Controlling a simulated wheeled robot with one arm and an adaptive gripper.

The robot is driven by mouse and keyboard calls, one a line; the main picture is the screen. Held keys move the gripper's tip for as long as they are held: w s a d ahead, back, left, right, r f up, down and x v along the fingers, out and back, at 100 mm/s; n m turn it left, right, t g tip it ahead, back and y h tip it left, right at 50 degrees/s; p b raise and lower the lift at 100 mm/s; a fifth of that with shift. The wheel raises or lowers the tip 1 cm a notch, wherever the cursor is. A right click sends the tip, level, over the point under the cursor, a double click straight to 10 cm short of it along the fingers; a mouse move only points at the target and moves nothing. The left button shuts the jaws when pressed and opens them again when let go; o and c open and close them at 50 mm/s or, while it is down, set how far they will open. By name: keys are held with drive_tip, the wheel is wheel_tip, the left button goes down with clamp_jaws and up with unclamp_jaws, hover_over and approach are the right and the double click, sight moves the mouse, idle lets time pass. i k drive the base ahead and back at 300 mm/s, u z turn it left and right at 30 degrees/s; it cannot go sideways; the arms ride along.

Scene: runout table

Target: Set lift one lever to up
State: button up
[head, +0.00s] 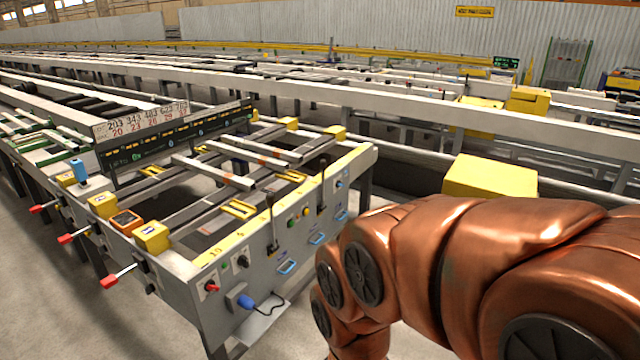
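The grey end panel (245,265) of the runout table faces me. It carries two dark upright levers: a nearer lever (271,215) at the middle and a farther lever (322,172) toward the right end. Both sticks point roughly upward from the panel. Three red-handled levers also stick out along the left side: a near one (112,280), a middle one (68,238) and a far one (40,208). The labels are too small to tell which is lift one. My copper-coloured arm fills the lower right, and my gripper is out of view.
The panel also has a red knob (211,286), green and yellow buttons and a blue plug (246,302) with a cable. Yellow blocks top the table's edge. A large yellow box (490,177) stands behind my arm. Bare floor (60,325) is at lower left.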

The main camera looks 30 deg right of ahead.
sight(323, 162)
drive_tip(key=z, duration=0.35)
drive_tip(key=i, duration=0.9)
drive_tip(key=u, duration=0.3)
